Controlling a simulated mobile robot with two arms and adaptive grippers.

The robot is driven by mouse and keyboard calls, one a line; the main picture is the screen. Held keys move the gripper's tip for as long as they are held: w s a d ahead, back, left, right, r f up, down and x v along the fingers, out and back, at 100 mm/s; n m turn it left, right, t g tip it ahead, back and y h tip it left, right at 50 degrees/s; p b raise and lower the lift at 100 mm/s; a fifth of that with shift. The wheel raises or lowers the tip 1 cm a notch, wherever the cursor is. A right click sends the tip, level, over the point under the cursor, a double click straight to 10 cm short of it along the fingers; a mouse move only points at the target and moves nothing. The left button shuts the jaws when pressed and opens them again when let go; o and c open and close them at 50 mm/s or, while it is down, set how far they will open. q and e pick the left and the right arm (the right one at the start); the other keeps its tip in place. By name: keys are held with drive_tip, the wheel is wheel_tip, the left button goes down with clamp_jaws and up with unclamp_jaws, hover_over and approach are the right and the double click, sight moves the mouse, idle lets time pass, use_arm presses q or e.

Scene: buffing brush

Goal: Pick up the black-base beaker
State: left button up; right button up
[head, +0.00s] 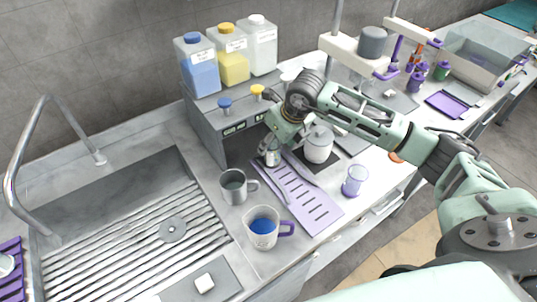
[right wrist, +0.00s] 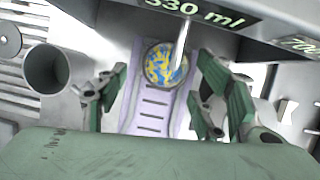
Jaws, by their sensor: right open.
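A round beaker (right wrist: 152,66) with blue and yellow contents stands on the purple slotted rack, under a dispenser spout in the right wrist view. In the head view the beaker (head: 272,158) is mostly hidden by my right gripper. Its base colour does not show clearly. My right gripper (right wrist: 165,92) is open, with one finger on each side of the beaker and a gap to each. It reaches in low in front of the grey dispenser, and it also shows in the head view (head: 276,146). My left gripper is not in view.
The grey dispenser (head: 215,125) carries blue, yellow and clear bottles. A grey mug (head: 233,194) and a white mug (head: 260,240) with blue liquid stand left of the purple rack (head: 322,209). A white lidded pot (head: 318,150) and a purple-tinted beaker (head: 355,183) stand right.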

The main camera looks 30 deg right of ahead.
sight(275, 145)
drive_tip(key=p+x, duration=0.2)
drive_tip(key=x, duration=0.1)
drive_tip(key=shift+s+d, duration=0.1)
drive_tip(key=shift+d, duration=0.2)
drive_tip(key=shift+p+x, duration=0.4)
drive_tip(key=shift+x, duration=0.75)
drive_tip(key=shift+f, duration=0.2)
drive_tip(key=c, duration=1.3)
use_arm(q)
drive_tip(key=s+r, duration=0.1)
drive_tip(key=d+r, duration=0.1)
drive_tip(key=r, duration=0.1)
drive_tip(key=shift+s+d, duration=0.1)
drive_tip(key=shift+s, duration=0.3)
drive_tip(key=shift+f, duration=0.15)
use_arm(e)
drive_tip(key=shift+r, duration=0.1)
